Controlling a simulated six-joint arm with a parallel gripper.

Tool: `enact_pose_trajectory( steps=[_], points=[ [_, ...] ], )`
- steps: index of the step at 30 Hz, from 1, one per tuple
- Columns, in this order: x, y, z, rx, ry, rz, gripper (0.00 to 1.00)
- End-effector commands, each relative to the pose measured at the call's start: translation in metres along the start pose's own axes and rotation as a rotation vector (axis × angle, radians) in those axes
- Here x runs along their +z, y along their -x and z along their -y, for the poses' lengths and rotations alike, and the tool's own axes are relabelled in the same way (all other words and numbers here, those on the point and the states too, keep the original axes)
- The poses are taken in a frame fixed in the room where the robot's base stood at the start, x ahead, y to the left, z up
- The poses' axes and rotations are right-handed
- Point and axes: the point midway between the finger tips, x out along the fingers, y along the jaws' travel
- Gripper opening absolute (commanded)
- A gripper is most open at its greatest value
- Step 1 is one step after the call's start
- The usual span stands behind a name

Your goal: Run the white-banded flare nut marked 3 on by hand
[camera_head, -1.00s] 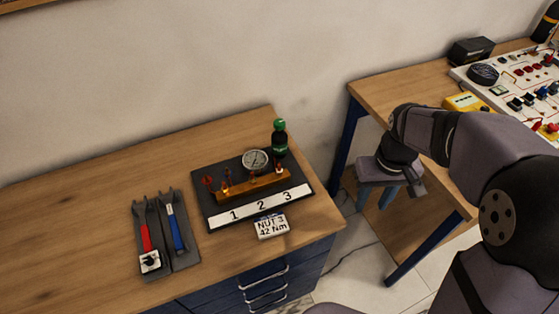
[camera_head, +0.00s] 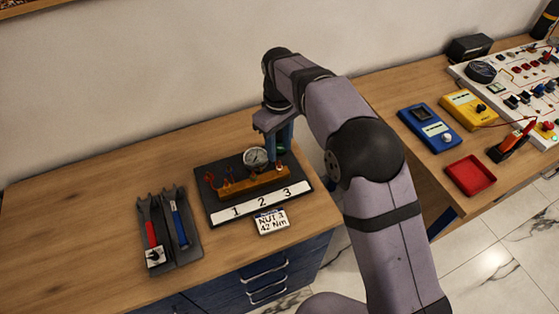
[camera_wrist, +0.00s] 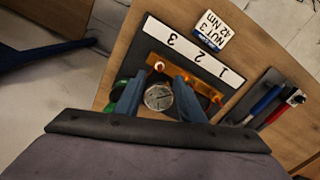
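The brass manifold bar (camera_head: 252,184) lies on a dark base plate with a white strip marked 1, 2, 3. A small white-ringed fitting (camera_head: 281,168), which looks like nut 3, sits at the bar's right end behind the 3. It also shows in the wrist view (camera_wrist: 159,66). My gripper (camera_head: 281,146) points down above and behind that end, its blue fingers apart with nothing seen between them. In the wrist view my gripper (camera_wrist: 156,82) has its fingers either side of the gauge dial in the picture; the white ring appears just beyond the tips.
The round gauge (camera_head: 256,157) stands behind the bar. A green-capped bottle (camera_wrist: 117,92) is close beside one finger, partly hidden. A card reading "NUT 3 42 Nm" (camera_head: 271,222) lies in front.

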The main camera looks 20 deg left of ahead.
Motion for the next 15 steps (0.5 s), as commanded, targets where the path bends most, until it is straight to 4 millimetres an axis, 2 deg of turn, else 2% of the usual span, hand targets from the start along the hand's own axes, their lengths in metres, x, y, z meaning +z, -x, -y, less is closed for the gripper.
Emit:
enact_pose_trajectory(
  steps=[5, 15],
  points=[
    [0.001, -0.013, 0.0, -0.002, -0.002, 0.004, 0.36],
    [0.001, -0.055, 0.0, -0.001, -0.002, 0.003, 0.36]
  ],
)
